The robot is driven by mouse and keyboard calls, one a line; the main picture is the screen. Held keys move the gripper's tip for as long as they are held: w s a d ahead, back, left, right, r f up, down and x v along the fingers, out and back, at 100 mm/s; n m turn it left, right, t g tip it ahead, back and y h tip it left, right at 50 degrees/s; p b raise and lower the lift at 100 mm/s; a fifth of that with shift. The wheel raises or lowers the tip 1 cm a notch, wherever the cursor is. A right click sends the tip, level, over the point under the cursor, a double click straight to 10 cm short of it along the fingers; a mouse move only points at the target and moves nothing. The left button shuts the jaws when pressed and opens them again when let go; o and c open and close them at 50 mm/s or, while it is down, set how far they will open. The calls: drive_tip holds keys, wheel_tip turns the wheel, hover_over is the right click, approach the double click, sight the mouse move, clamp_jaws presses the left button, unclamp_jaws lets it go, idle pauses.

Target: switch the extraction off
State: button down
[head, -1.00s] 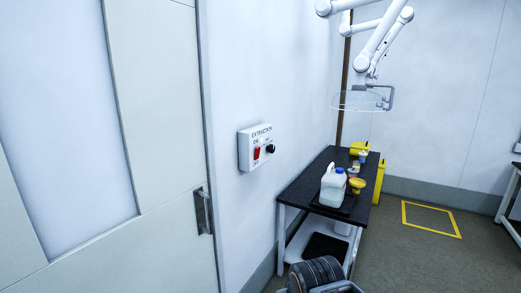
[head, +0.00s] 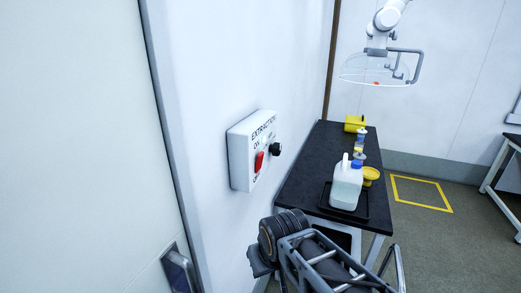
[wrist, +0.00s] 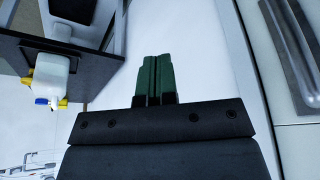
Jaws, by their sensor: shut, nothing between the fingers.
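The extraction box (head: 240,165) is a white box on the wall in the head view, labelled EXTRACTION. It has a red switch (head: 260,161) with ON lettered above it, and a black knob (head: 276,149) to the right. The switch's lower lettering is too small to read. My gripper (wrist: 155,62) shows in the wrist view with its green fingers together and empty, in front of the white wall. The box is not in the wrist view. In the head view my arm is below and right of the box, apart from it; the fingers cannot be made out there.
A black-topped bench (head: 305,170) stands along the wall right of the box. A clear extraction hood (head: 362,72) hangs above. A door with a metal handle (head: 178,268) is at left.

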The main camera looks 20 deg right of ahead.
drive_tip(key=shift+w, duration=0.2)
